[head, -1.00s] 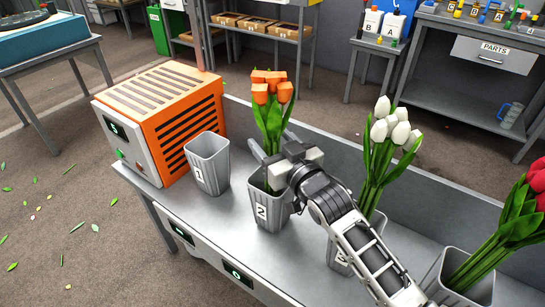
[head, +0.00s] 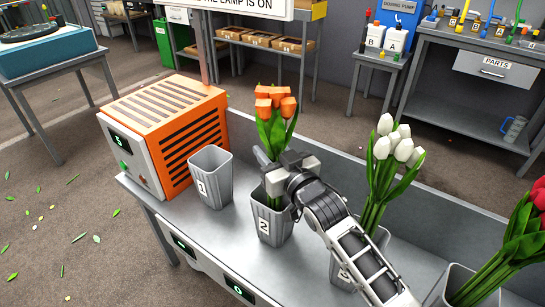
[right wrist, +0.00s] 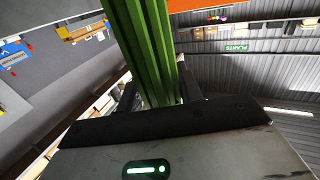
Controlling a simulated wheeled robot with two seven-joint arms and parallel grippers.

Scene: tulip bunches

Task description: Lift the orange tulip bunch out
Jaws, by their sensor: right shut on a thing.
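The orange tulip bunch (head: 275,105) stands upright in the grey bucket marked 2 (head: 268,224), its blooms and leaves above the rim. My right gripper (head: 272,172) is at the stems just above that rim and is shut on them. In the right wrist view the green stems (right wrist: 142,45) run between the fingers (right wrist: 158,88). The gripper hides part of the stems and of the rim in the head view. My left gripper is not in view.
An empty bucket marked 1 (head: 212,180) stands left of bucket 2, beside an orange slatted machine (head: 170,125). White tulips (head: 390,150) stand in a bucket to the right, and red tulips (head: 520,235) farther right. My right arm passes close to the white tulips.

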